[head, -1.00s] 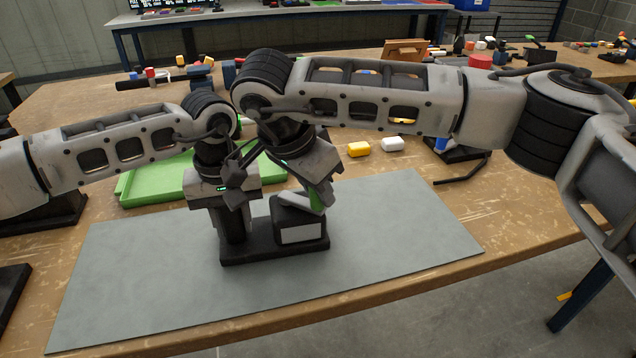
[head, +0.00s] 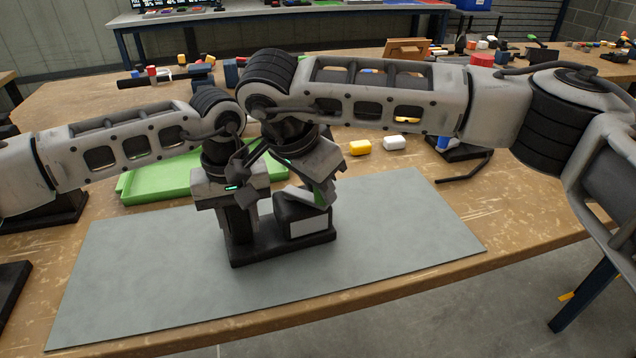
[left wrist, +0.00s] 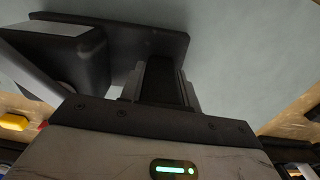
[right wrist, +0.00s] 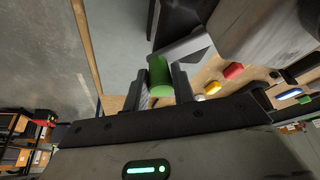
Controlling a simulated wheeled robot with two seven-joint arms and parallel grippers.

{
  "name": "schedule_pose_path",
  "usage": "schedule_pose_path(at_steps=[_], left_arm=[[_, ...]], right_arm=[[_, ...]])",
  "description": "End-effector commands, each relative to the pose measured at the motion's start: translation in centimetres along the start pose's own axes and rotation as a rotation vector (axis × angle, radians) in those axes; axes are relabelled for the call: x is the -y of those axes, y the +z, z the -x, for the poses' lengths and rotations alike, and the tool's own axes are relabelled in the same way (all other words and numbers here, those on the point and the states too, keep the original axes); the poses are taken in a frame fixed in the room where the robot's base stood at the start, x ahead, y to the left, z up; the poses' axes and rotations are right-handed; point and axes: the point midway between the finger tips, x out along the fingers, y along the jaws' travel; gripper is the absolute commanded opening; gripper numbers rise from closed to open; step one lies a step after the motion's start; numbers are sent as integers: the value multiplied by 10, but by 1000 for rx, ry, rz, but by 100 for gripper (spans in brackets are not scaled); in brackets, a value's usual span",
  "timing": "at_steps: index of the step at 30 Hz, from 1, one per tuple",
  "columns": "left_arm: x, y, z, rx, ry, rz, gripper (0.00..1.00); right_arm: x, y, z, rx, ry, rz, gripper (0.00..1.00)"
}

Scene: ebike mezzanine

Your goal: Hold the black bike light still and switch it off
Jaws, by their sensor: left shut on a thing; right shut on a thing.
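The black bike light (head: 265,252) stands on the grey mat as a black base with an upright post at its left and a box with a pale label at its right. My left gripper (head: 240,222) is shut on the post; the left wrist view shows the black post (left wrist: 163,85) between its fingers. A grey lever with a green grip (right wrist: 159,78) rises from the box. My right gripper (right wrist: 160,90) is shut on that green grip. In the head view the grip (head: 318,197) is partly hidden by my right gripper.
The grey mat (head: 400,240) is bare around the base. A green tray (head: 150,185) lies behind my left arm. A yellow block (head: 360,147) and a white block (head: 395,143) sit behind the mat. The table's front edge is close to the mat.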

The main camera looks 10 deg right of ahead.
Motion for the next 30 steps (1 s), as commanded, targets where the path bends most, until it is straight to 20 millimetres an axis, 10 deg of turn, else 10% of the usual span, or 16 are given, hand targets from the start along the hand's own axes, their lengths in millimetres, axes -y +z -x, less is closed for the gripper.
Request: schedule_pose_path(at_steps=[14, 15, 17, 30], left_arm=[[12, -14, 5, -12, 8, -89, 0], [12, -14, 5, -12, 7, -88, 0], [12, -14, 5, -12, 7, -88, 0], [13, -14, 5, -14, 3, -88, 0]], right_arm=[[-6, 6, -11, 1, 20, 37, 0], [-6, 5, -11, 1, 20, 36, 34], [-6, 5, -11, 1, 20, 35, 50], [-6, 2, -6, 0, 20, 34, 51]])
